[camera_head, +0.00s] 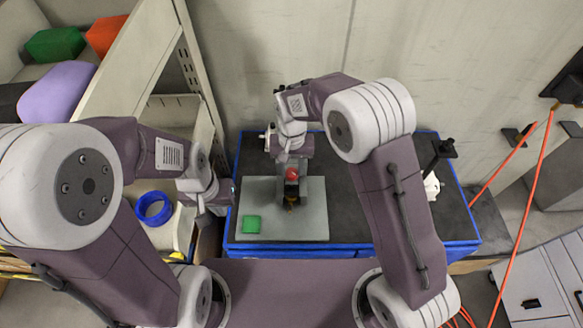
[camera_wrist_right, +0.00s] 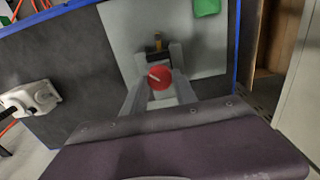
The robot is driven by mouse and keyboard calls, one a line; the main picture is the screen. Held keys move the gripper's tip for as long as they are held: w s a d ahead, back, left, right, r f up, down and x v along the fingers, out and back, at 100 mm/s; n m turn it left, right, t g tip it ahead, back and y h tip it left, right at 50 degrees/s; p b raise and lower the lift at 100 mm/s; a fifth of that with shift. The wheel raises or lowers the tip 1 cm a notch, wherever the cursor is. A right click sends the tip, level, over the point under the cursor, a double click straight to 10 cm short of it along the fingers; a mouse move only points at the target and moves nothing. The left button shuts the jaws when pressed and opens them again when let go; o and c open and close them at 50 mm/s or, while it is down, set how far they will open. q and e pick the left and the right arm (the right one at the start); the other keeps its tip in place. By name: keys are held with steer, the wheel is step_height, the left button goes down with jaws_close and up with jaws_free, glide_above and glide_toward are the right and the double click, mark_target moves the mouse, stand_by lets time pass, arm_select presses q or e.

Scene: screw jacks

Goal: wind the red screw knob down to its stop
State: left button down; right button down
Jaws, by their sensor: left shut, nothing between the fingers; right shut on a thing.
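The red screw knob (camera_head: 292,174) stands over the grey plate (camera_head: 300,225) on the dark, blue-edged table. In the right wrist view the red knob (camera_wrist_right: 160,77) is round with a pale line across its top. My right gripper (camera_head: 292,180) reaches it from behind and is shut on the knob, with one finger on each side in the wrist view (camera_wrist_right: 160,85). The jack's lower body is mostly hidden; a small brass-coloured part (camera_wrist_right: 157,42) shows beside the knob. My left gripper (camera_head: 225,192) is shut and empty, left of the grey plate.
A green block (camera_head: 251,224) lies on the plate's front left corner. A blue ring (camera_head: 153,208) is on the left shelf, below purple, green and orange objects. A white and black object (camera_head: 432,185) stands at the table's right. The table between it and the plate is partly covered by my right arm.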

steer(key=shift+w+r+m, duration=0.1)
steer(key=shift+r+m, duration=0.05)
steer(key=shift+m, duration=1.35)
steer(key=c, duration=1)
jaws_free()
steer(key=shift+c, duration=0.2)
steer(key=shift+o, duration=0.2)
step_height(320, 180, up, 9)
steer(key=b, duration=0.3)
